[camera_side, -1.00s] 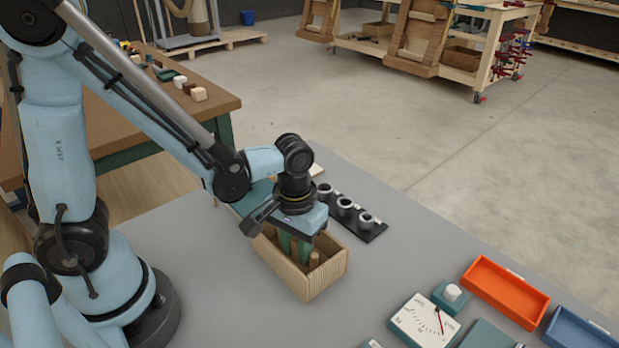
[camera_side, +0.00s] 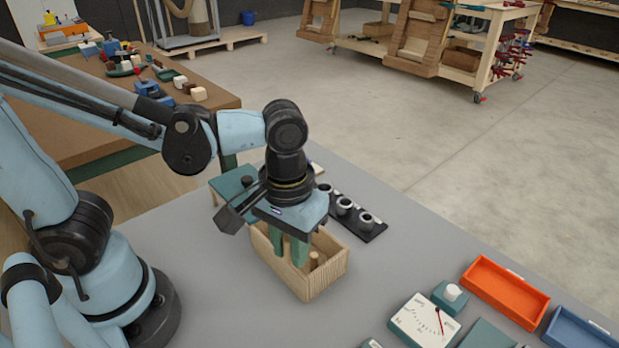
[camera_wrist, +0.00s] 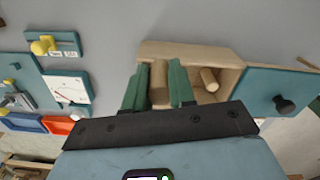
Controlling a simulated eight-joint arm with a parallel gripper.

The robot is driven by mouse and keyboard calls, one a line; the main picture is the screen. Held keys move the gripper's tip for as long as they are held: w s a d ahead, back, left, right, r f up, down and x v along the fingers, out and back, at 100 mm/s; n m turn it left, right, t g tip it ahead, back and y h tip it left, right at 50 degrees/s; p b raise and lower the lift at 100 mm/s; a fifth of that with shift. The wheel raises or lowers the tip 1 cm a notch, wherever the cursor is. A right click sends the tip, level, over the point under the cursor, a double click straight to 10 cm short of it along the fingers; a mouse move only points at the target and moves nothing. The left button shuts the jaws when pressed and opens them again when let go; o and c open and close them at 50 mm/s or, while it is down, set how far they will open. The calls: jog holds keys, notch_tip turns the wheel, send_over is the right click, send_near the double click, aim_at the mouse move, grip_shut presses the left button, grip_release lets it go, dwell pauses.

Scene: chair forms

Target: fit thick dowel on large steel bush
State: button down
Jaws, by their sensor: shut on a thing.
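My gripper (camera_side: 288,254) points down into an open wooden box (camera_side: 325,278), its green fingers reaching inside. The wrist view also shows the gripper (camera_wrist: 159,88), with a brown wooden dowel (camera_wrist: 158,92) between its fingers; it is shut on this dowel, which looks like the thick one. In the side view the fingers hide that dowel. Another dowel (camera_side: 313,260) is in the box at the right; it also shows in the wrist view (camera_wrist: 209,79). Three steel bushes stand in a black rack behind the box; the middle bush (camera_side: 344,204) is among them. Which is largest is hard to tell.
A teal lid with a black knob (camera_side: 233,191) lies beside the box at the far left. A dial gauge (camera_side: 424,322), an orange tray (camera_side: 505,291) and a blue tray (camera_side: 580,334) are at the right. The grey table between box and gauge is clear.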

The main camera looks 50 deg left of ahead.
jog(key=s+d+r, duration=0.3)
jog(key=w+a+n, duration=0.2)
jog(key=w+a, duration=0.3)
jog(key=w, duration=0.8)
jog(key=w+a+f+n, duration=0.2)
jog(key=w+a+f, duration=0.1)
jog(key=w+a, duration=0.8)
jog(key=shift+s+a+f, duration=0.15)
jog(key=shift+a+f, duration=0.05)
jog(key=shift+f, duration=0.5)
jog(key=shift+s+a+f, duration=0.1)
jog(key=shift+a+f, duration=0.1)
jog(key=shift+f, duration=0.55)
jog(key=shift+s+a+f, duration=0.15)
jog(key=shift+a+f, duration=0.05)
jog(key=shift+f, duration=0.5)
jog(key=shift+f, duration=0.65)
jog(key=shift+r, duration=0.65)
jog(key=shift+f, duration=0.65)
dwell(0.5)
jog(key=shift+r, duration=0.35)
dwell(0.3)
